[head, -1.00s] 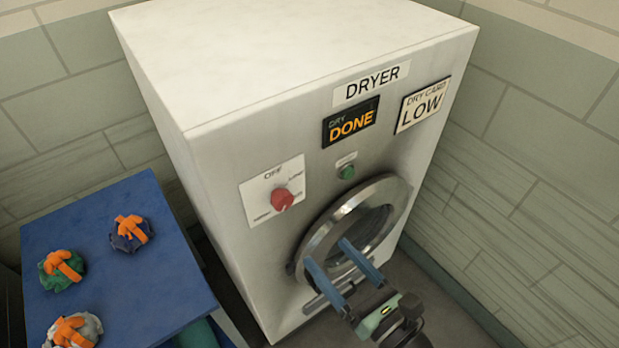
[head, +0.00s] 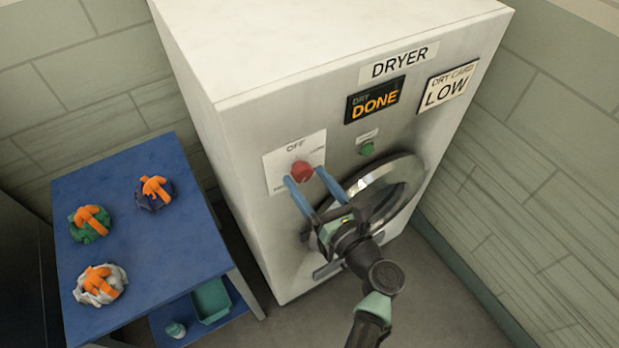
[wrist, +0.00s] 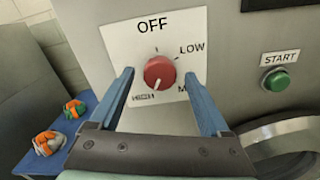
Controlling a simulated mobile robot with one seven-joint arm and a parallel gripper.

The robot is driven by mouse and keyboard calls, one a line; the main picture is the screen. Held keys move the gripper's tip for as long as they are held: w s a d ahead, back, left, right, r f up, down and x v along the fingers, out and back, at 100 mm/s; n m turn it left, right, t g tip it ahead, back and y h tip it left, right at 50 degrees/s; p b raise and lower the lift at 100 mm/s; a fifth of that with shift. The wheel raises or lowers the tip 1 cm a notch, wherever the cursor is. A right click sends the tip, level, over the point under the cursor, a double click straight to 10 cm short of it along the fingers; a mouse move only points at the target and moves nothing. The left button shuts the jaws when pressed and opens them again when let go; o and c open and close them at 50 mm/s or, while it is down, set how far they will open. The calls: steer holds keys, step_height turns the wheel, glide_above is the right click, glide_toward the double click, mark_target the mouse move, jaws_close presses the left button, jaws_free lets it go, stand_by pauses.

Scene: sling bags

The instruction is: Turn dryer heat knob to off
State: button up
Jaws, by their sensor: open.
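The red heat knob (head: 301,171) sits on a white dial plate (head: 280,159) on the dryer (head: 243,172) front. In the wrist view the knob (wrist: 159,73) shows a pale pointer line, with OFF above it and LOW to its upper right; the lower labels are partly unreadable.
The round dryer door (head: 416,190) is right of and below the knob. A green START button (head: 367,149) lies to its right. A blue table (head: 141,230) with several bundled bags stands at left. The display (head: 376,100) reads DONE; a card (head: 450,87) reads LOW.

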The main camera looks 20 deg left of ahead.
jaws_close()
stand_by(0.5)
